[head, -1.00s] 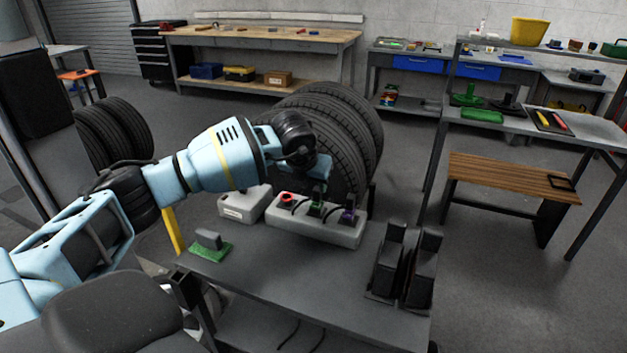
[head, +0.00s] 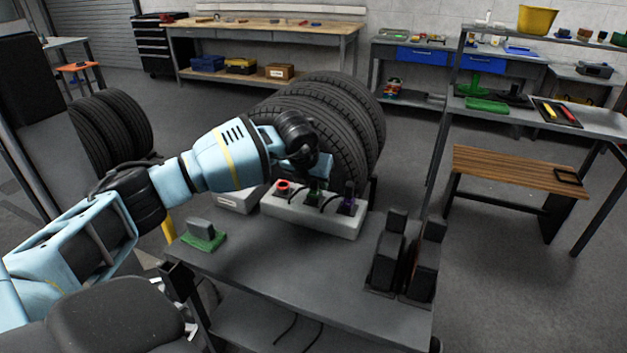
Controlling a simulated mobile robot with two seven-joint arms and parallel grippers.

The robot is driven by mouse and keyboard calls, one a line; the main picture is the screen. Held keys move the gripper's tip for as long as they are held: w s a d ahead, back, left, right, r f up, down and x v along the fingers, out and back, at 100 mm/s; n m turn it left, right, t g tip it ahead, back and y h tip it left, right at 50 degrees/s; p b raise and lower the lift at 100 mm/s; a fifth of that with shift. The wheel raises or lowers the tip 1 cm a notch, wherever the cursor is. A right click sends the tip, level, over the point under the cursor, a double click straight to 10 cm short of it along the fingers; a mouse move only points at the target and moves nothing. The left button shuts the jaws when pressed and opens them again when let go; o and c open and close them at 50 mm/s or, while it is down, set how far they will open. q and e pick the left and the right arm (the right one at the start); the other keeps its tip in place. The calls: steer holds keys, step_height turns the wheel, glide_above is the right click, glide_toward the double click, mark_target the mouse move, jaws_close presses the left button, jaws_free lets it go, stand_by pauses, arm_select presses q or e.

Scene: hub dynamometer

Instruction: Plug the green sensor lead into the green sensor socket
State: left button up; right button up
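A pale sensor box (head: 335,224) stands on the grey cart. A row of coloured sockets with dark leads runs along its top: red (head: 283,186) on the left, green (head: 315,196) in the middle and purple (head: 348,207) on the right. My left gripper (head: 312,176) is just above and behind the green one. Its fingertips are small and partly hidden by the wrist, so I cannot tell whether it is shut on the green lead's plug or whether that plug is seated. My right gripper is out of view.
A white box (head: 238,199) stands left of the sensor box. A green-based grey block (head: 205,238) lies near the cart's left edge. Dark upright pedals or blocks (head: 388,262) stand at the right. Large tyres (head: 345,125) rise behind. The cart's front middle (head: 300,275) is clear.

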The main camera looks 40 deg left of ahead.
arm_select(q)
jaws_close()
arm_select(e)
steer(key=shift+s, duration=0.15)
arm_select(q)
steer(key=shift+r+p, duration=0.45)
steer(key=shift+r, duration=0.3)
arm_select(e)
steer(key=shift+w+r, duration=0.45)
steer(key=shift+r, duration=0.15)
arm_select(q)
steer(key=shift+r+p, duration=1)
steer(key=shift+r, duration=1.05)
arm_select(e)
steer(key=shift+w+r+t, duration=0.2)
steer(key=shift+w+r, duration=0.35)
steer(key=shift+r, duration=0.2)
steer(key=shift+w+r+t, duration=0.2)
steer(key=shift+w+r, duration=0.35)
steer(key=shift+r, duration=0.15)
